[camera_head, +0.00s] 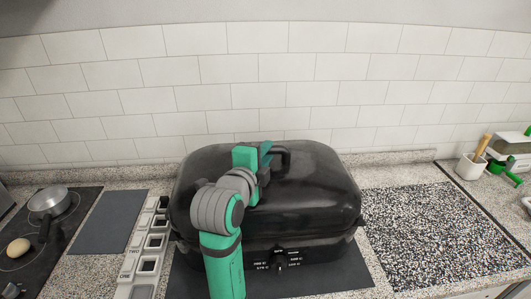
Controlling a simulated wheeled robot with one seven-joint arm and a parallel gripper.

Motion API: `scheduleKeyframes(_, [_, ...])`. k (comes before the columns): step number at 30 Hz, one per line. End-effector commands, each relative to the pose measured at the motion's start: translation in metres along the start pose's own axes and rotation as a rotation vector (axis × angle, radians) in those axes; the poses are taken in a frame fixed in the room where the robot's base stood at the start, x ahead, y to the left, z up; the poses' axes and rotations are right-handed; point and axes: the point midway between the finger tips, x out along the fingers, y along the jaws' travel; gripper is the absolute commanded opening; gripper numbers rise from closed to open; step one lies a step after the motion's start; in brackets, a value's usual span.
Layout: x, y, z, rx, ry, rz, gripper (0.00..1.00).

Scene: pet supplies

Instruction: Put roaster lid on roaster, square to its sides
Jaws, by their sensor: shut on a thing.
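The black roaster lid (310,185) sits over the black roaster (318,252) in the head view, and its sides look about in line with the roaster's. I cannot tell whether it is fully seated, as the rim line is dark. My gripper (266,163) is at the lid's top, shut on the lid's handle (285,157) at its left part. My green and grey arm comes up from the bottom and hides part of the lid's left front and the roaster's left front. The roaster's dial and white markings show at the front.
The roaster stands on a dark mat (345,277). A light holder with square openings (149,265) is close on the left, beside a dark board (108,222) and a hob with a pot (48,201). A speckled board (440,235) lies right, with a utensil crock (470,166) behind. The tiled wall is close behind.

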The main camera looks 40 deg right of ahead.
Motion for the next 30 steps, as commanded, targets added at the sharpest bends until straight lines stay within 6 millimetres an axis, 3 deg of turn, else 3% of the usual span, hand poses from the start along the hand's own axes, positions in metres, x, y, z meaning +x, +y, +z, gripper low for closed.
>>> scheduleKeyframes(9, [-0.001, -0.002, 0.000, 0.002, 0.000, -0.007, 0.00])
scheduleKeyframes(10, [-0.001, -0.002, 0.000, 0.002, 0.000, -0.007, 0.24])
scheduleKeyframes(12, [-0.001, -0.002, 0.000, 0.002, 0.000, -0.006, 0.41])
scheduleKeyframes(23, [-0.003, 0.001, 0.000, -0.001, 0.000, 0.002, 0.41])
scheduleKeyframes(30, [-0.036, -0.001, 0.002, 0.002, -0.003, -0.004, 0.41])
